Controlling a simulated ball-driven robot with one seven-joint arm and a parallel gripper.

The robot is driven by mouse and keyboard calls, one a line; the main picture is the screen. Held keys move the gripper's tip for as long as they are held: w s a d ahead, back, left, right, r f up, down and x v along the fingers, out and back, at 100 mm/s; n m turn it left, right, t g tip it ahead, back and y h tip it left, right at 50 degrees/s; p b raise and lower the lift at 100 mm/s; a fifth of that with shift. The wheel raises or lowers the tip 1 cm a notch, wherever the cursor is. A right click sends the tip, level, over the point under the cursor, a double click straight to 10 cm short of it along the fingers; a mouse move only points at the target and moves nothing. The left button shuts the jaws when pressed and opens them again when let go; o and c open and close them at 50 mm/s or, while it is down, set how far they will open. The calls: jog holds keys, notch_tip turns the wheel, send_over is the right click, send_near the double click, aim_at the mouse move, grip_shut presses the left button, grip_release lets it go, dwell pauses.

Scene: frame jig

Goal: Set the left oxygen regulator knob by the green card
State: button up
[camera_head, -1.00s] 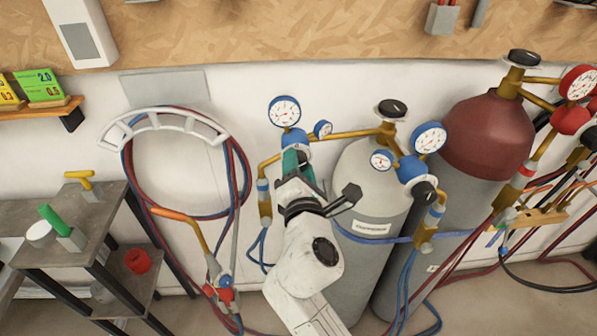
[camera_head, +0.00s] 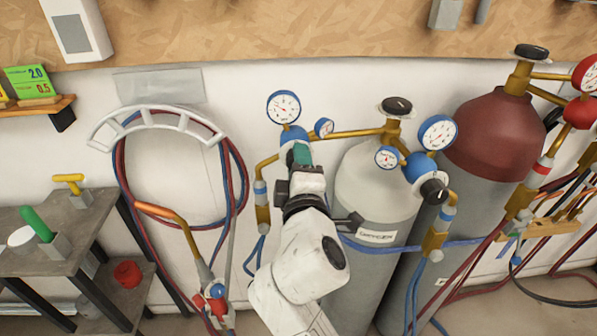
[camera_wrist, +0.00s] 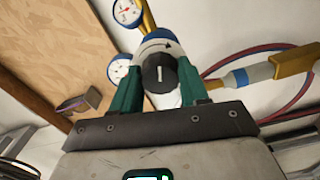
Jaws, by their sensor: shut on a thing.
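The green card (camera_head: 30,80) stands on a small wall shelf at the far left in the head view, marked 2.0 above and 0.5 below. The left oxygen regulator (camera_head: 292,134) is blue, with a large gauge (camera_head: 284,107) above and a small gauge (camera_head: 324,128) to its right. My gripper (camera_head: 299,154) is at the regulator's front and hides its knob in the head view. In the wrist view the black knob (camera_wrist: 157,74) sits between my green fingers, which are shut on it. The knob's white mark stands nearly upright in that picture. The needle readings are too small to tell.
The grey oxygen cylinder (camera_head: 372,185) stands right of my arm, with a second blue regulator (camera_head: 420,166) on its other side. A dark red cylinder (camera_head: 490,135) stands further right. Red and blue hoses (camera_head: 233,165) hang at the left, beside a grey shelf.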

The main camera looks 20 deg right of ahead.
jog(key=shift+f+m+b, duration=0.2)
jog(key=shift+m+b, duration=0.1)
jog(key=shift+m, duration=0.3)
jog(key=o, duration=1.1)
jog(key=shift+r, duration=0.15)
jog(key=shift+c, duration=0.2)
jog(key=b+v, duration=0.1)
jog(key=v, duration=0.9)
jog(key=shift+s, duration=0.4)
jog(key=shift+a, duration=0.1)
